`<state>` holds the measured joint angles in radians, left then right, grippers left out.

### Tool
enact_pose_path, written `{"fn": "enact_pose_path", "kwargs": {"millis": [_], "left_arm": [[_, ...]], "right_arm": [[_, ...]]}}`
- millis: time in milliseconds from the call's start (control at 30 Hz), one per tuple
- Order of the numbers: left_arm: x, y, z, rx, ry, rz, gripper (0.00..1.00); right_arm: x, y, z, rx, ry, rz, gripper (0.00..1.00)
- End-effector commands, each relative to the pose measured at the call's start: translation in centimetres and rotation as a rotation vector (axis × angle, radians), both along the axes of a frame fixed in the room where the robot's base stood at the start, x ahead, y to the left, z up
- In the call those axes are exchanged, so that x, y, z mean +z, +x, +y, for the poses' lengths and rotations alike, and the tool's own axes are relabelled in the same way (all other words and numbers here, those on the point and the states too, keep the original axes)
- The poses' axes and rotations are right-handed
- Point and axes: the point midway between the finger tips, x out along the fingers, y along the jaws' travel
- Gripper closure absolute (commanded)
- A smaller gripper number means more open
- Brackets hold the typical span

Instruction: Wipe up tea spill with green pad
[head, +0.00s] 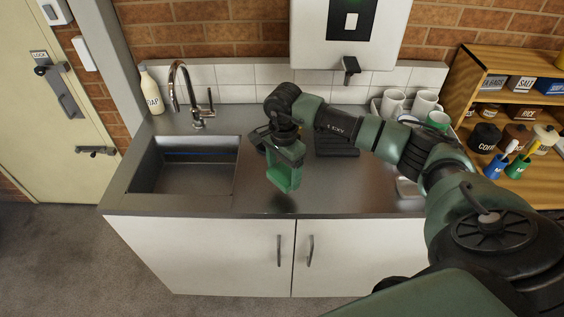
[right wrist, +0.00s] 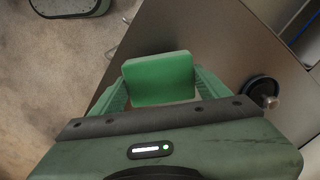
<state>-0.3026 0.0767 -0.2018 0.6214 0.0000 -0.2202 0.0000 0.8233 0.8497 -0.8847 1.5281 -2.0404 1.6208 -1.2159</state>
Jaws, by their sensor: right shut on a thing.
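My right gripper (head: 285,180) hangs over the steel counter (head: 225,204), just right of the sink. In the right wrist view, the green pad (right wrist: 158,78) is between its two green fingers, and the gripper is shut on it. The pad's broad face shows in that view. In the head view, pad and fingers are nearly the same green and hard to tell apart. I cannot tell whether the pad touches the counter. No tea spill can be clearly made out; the arm and gripper hide part of the counter. My left gripper is not in view.
The sink (head: 185,165) with a tap (head: 190,95) is at left, beside a soap bottle (head: 151,92). A black drip grate (head: 336,144) lies behind the gripper under a wall dispenser (head: 349,35). White mugs (head: 392,103) stand at the right back, near a wooden shelf (head: 515,62).

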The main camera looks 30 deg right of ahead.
Motion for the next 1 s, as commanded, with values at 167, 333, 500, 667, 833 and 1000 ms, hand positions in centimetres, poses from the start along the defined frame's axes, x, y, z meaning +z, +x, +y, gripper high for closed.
{"fn": "enact_pose_path", "kwargs": {"millis": [167,333,500,667,833,1000], "left_arm": [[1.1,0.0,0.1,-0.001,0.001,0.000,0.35],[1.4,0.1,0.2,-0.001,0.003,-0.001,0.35],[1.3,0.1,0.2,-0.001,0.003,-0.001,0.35],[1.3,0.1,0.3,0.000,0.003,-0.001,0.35],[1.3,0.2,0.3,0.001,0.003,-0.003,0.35],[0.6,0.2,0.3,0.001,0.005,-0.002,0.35]], "right_arm": [[1.9,0.0,-0.2,-0.005,0.001,0.000,0.62],[2.6,-0.1,-0.3,-0.008,0.000,0.001,0.62],[2.6,-0.1,-0.3,-0.008,0.000,0.001,0.62],[2.6,-0.1,-0.3,-0.008,0.000,0.001,0.62],[2.6,-0.1,-0.3,-0.008,0.001,0.001,0.62],[2.9,-0.5,1.3,0.087,0.009,-0.006,0.62]]}}
